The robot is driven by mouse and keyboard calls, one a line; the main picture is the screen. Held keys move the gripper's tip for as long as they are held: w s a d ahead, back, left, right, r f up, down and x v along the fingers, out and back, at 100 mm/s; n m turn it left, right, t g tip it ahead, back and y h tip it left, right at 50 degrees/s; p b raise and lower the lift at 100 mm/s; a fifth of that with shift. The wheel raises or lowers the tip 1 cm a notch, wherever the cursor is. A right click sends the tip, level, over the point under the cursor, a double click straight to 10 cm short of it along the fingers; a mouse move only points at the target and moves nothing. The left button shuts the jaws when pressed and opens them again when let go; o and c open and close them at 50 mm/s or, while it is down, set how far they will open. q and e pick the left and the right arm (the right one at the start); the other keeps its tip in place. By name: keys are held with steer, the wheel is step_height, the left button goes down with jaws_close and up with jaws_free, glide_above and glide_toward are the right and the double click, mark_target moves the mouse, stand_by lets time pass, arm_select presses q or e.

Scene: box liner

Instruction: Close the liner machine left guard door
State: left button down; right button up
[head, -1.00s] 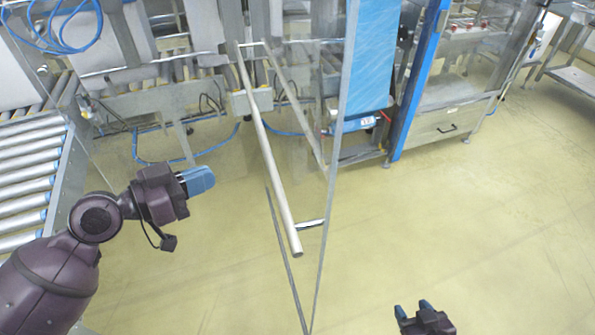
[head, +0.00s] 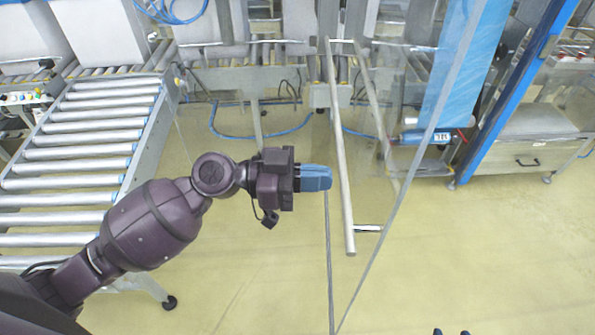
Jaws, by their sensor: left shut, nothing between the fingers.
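The left guard door is a clear panel with a thin grey metal frame (head: 378,243). It stands open, swung out toward me from the machine. A long grey handle bar (head: 340,150) runs along it, with its near end close to the panel's near side. My left gripper (head: 328,178) is shut and empty, its blue fingertips pointing right, just left of the handle bar. Whether the tips touch the bar or door I cannot tell.
A roller conveyor (head: 85,150) stands at the left, behind and beside my left arm. The liner machine has a blue upright (head: 515,85) and a drawer cabinet (head: 525,160) at the right.

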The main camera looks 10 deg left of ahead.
mark_target(383, 180)
arm_select(q)
steer(key=d, duration=0.2)
steer(key=d+p, duration=0.1)
steer(key=d, duration=0.1)
steer(key=w+d+p, duration=0.1)
steer(key=d, duration=0.1)
steer(key=shift+d+r, duration=0.15)
steer(key=shift+d, duration=0.15)
steer(key=shift+w+d+p, duration=0.15)
steer(key=shift+d+p, duration=0.15)
steer(key=shift+d, duration=0.35)
arm_select(e)
steer(key=shift+t, duration=0.3)
steer(key=r, duration=0.2)
steer(key=w+r, duration=0.1)
steer(key=r, duration=0.1)
steer(key=shift+w+r, duration=0.15)
arm_select(q)
steer(key=shift+d, duration=0.15)
arm_select(e)
steer(key=shift+s+f, duration=0.2)
steer(key=shift+s, duration=0.05)
